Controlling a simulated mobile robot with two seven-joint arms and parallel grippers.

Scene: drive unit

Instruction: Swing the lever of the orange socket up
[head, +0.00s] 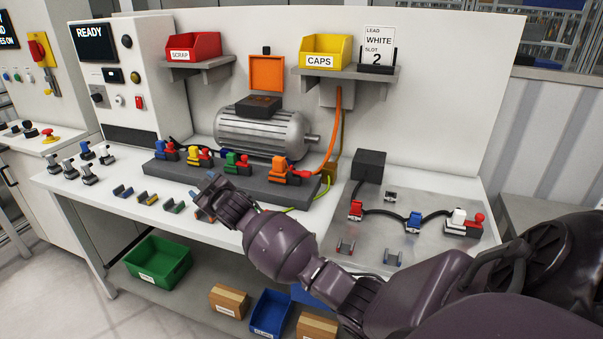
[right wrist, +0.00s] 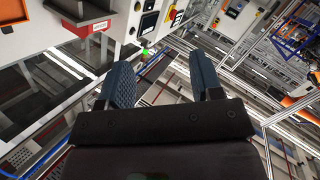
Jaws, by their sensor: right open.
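The orange socket (head: 279,169) sits at the right end of the dark grey block (head: 223,176) on the bench, with an orange cable rising from its right side. A small red part shows at its right; I cannot tell how its lever stands. My right gripper (head: 207,197) is in front of the block, left of the orange socket and apart from it. It is open and empty, its two blue pads spread in the right wrist view (right wrist: 163,82). The orange socket cannot be made out in the right wrist view. My left gripper is not in view.
Blue, yellow and green sockets (head: 232,162) stand left on the same block, before a grey motor (head: 262,132). Small coloured connectors (head: 173,206) lie along the bench front. A plate with wired connectors (head: 415,222) is at the right. A shelf holds the yellow bin (head: 325,52).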

